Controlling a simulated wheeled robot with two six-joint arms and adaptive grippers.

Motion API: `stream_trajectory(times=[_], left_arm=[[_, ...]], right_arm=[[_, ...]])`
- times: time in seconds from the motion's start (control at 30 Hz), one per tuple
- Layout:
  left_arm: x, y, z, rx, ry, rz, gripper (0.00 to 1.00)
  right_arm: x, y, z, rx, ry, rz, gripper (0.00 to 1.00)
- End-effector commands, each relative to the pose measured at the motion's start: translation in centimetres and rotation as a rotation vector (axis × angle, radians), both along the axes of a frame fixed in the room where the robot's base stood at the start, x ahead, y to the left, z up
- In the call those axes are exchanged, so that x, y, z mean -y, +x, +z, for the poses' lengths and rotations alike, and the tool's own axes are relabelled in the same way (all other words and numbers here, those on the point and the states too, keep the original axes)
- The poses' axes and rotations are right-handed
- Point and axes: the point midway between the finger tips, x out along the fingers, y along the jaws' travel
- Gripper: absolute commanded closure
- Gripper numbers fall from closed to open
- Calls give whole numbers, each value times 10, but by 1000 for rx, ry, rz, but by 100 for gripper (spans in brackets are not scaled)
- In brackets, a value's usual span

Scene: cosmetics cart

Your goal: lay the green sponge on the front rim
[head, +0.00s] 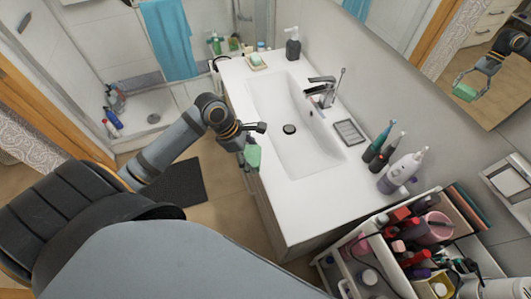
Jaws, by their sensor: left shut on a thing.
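The green sponge (253,156) is held by my left gripper (252,143). The gripper is shut on it, and the sponge hangs below the fingers. Gripper and sponge appear at the front edge of the white washbasin counter. The front rim (279,192) is the bare white strip between the basin and that edge. I cannot tell whether the sponge touches the rim. My right gripper is not in view.
A soap dish (257,62) and a dark soap dispenser (293,44) stand at the far end. The tap (322,90) is behind the basin. Electric toothbrushes (379,142) and a full cosmetics cart (357,262) are at the right. The mirror reflects my arm.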

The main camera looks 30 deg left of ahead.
Motion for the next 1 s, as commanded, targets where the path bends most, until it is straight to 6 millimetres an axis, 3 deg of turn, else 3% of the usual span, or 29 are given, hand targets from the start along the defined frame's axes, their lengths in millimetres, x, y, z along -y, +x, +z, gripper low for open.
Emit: stream_trajectory(times=[0.07,0.17,0.5,0.9,1.0], left_arm=[[1,14,-4,2,-8,4,46],[2,32,-12,-1,-9,1,46],[-3,81,-58,-4,-4,1,46],[-5,99,-81,-2,-1,-1,46],[-4,98,-95,-5,-3,-1,46]], right_arm=[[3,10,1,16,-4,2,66],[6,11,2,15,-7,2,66],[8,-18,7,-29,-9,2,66],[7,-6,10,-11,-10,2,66],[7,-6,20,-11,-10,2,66]])
